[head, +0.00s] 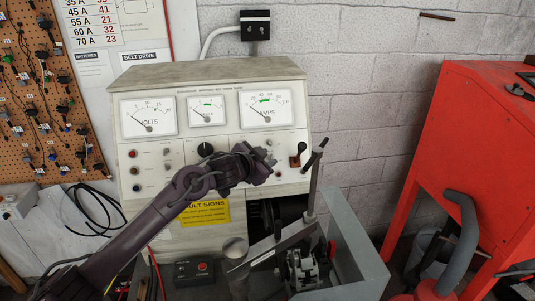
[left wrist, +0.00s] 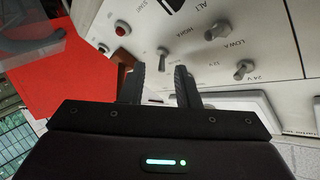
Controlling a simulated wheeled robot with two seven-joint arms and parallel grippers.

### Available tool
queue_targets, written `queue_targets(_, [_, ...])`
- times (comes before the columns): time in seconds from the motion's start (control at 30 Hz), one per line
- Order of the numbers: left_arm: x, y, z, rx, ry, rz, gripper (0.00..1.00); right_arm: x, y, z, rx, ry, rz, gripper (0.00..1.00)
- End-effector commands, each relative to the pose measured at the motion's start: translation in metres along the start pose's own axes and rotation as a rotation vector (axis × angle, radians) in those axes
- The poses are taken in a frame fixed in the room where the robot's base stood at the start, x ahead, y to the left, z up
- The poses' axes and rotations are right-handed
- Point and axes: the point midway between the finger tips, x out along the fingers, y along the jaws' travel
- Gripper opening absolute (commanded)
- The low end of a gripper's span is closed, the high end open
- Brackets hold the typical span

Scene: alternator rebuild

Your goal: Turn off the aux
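The tester's cream front panel (head: 240,183) carries several knobs and switches below its meters; no label reading aux is legible. My left gripper (head: 262,165) is at the switches right of the black knob (head: 205,149) and hides part of them. In the left wrist view, my left gripper (left wrist: 160,80) is open, its two black fingers apart. A small metal toggle (left wrist: 162,58) shows at the gap between the fingertips; I cannot tell whether they touch it. Two more toggles, one (left wrist: 201,45) and another (left wrist: 243,68), are to the right. My right gripper is not in view.
A metal lever (head: 315,180) stands close right of my gripper, above the grey drive bay (head: 358,250). A red cabinet (head: 455,140) stands at right. A red button (left wrist: 122,28) shows on the panel. A pegboard (head: 45,100) with parts hangs at left.

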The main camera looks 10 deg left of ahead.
Motion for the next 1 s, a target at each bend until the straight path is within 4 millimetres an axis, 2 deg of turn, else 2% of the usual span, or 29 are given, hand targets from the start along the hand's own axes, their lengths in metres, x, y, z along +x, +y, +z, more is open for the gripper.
queue_targets(0.13, [0.0083, -0.0005, -0.0006, 0.000, 0.000, -0.001, 0.29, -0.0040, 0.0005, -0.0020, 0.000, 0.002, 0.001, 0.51])
queue_targets(0.4, [0.0100, 0.0000, 0.0004, 0.001, 0.000, -0.001, 0.29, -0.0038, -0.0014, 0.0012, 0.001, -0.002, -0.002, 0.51])
queue_targets(0.43, [0.0100, 0.0000, 0.0004, 0.001, 0.000, -0.001, 0.28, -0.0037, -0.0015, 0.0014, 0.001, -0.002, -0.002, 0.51])
queue_targets(0.63, [0.0099, 0.0001, 0.0004, 0.001, 0.000, -0.001, 0.01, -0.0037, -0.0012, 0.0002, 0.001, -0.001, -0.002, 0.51])
queue_targets(0.87, [0.0100, 0.0007, 0.0010, 0.002, 0.001, -0.001, 0.00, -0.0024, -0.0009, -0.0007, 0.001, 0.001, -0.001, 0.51])
queue_targets(1.0, [0.0107, 0.0027, 0.0037, 0.013, 0.010, -0.010, 0.00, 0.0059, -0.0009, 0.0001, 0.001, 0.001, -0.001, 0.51])
